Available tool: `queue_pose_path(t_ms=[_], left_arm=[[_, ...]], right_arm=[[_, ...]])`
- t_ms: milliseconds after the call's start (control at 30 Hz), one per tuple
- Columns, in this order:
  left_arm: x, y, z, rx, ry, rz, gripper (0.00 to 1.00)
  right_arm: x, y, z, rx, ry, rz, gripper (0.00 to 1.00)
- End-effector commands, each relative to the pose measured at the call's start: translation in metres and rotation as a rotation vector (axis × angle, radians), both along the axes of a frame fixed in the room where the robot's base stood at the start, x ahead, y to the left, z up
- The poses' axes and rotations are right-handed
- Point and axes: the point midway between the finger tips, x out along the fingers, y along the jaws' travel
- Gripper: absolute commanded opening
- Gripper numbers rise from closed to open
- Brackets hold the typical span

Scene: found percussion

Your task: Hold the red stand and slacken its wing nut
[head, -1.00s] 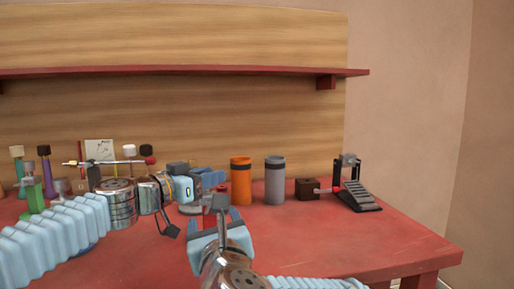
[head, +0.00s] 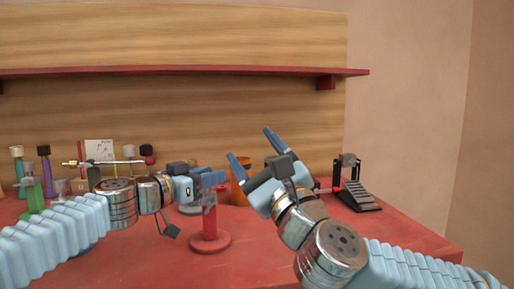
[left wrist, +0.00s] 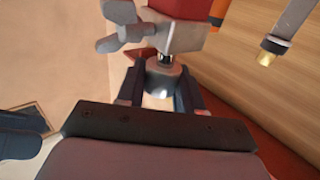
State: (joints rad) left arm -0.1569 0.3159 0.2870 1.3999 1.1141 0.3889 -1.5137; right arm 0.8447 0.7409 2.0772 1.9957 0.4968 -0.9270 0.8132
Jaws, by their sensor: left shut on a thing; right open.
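The red stand (head: 210,240) is upright on the red table, with a round base and a short post. My left gripper (head: 212,180) is shut on its upper part and partly hides it in the head view. In the left wrist view my left fingers (left wrist: 160,88) close around a grey metal piece (left wrist: 163,74) of it. A grey wing nut (left wrist: 121,22) shows just beyond, on the left of the stand's pale block. My right gripper (head: 252,145) is open and empty, above and to the right of the stand, its fingers pointing up and left.
An orange tube (head: 239,190) stands behind my right gripper. A black pedal device (head: 356,192) is at the right rear. Several bottles and mallets stand at the left rear. A shelf (head: 180,71) spans the back panel. The table front is clear.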

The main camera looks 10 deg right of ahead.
Motion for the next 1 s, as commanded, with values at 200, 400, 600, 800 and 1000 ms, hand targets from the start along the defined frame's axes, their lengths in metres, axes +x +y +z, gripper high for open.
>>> queue_pose_path(t_ms=[200, 400, 600, 800, 1000], left_arm=[[-0.0002, -0.0003, -0.0001, 0.0, 0.0, -0.001, 0.0], [-0.0002, -0.0003, -0.0001, 0.0, 0.0, -0.001, 0.0], [-0.0002, -0.0003, 0.0, 0.0, 0.0, -0.001, 0.0], [-0.0002, -0.0003, 0.0001, 0.0, 0.0, -0.001, 0.54], [-0.0001, -0.0001, 0.0001, 0.0, 0.0, -0.001, 0.66]], right_arm=[[-0.0009, -0.0038, 0.0085, -0.132, -0.078, 0.009, 0.7], [-0.002, -0.0029, 0.0098, -0.165, -0.095, 0.016, 0.7], [-0.0019, -0.0028, 0.0098, -0.163, -0.094, 0.016, 0.7], [-0.0018, -0.0027, 0.0096, -0.163, -0.093, 0.017, 0.7], [-0.0018, -0.0027, 0.0096, -0.163, -0.093, 0.017, 0.7]])
